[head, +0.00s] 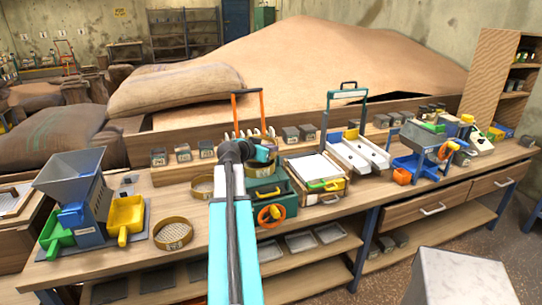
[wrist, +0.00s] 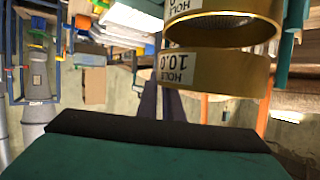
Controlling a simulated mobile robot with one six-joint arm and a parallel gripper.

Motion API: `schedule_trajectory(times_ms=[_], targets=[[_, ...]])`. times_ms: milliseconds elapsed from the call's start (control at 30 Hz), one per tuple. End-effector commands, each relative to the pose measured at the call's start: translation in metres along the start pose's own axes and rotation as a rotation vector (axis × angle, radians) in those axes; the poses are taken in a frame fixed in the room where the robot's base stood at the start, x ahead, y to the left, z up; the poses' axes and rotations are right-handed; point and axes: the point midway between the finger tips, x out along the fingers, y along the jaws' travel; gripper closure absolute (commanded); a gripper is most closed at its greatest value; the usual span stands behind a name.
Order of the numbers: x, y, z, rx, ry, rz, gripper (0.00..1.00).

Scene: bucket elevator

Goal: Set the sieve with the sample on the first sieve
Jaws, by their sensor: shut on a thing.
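My gripper (head: 262,152) is shut on a brass ring sieve, at its left side in the wrist view. This held sieve (wrist: 210,75) is marked HOLE 10.0 and looks upside down, as does the whole wrist view. A second brass sieve (wrist: 235,22), the first sieve, sits on the green shaker machine (head: 285,200), and in the head view it (head: 262,170) is partly hidden by my arm. The held sieve is over it with a narrow gap between their rims. The sample inside the held sieve is hidden.
Another brass sieve (head: 172,233) lies on the bench (head: 130,262) at the left, and one more (head: 203,187) stands beside my arm. A hopper mill (head: 78,190) is at the far left. A white-topped box (head: 316,172) stands close right of the green machine.

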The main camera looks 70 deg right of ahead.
Motion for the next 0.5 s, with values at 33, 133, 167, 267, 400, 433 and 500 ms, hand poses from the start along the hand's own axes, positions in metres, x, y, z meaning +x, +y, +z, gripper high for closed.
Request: schedule_trajectory(times_ms=[33, 133, 167, 267, 400, 433, 500], targets=[[0.0, 0.0, 0.002, 0.0, 0.001, 0.0, 1.0], [0.003, 0.001, 0.009, -0.002, 0.001, -0.001, 1.0], [0.003, 0.001, 0.011, -0.002, 0.001, -0.001, 1.0], [0.006, 0.001, 0.019, -0.001, 0.0, -0.001, 1.0], [0.009, 0.001, 0.025, 0.0, 0.001, -0.001, 1.0], [0.009, 0.001, 0.026, 0.0, 0.001, -0.001, 1.0], [0.01, 0.001, 0.028, 0.0, 0.001, -0.002, 1.0]])
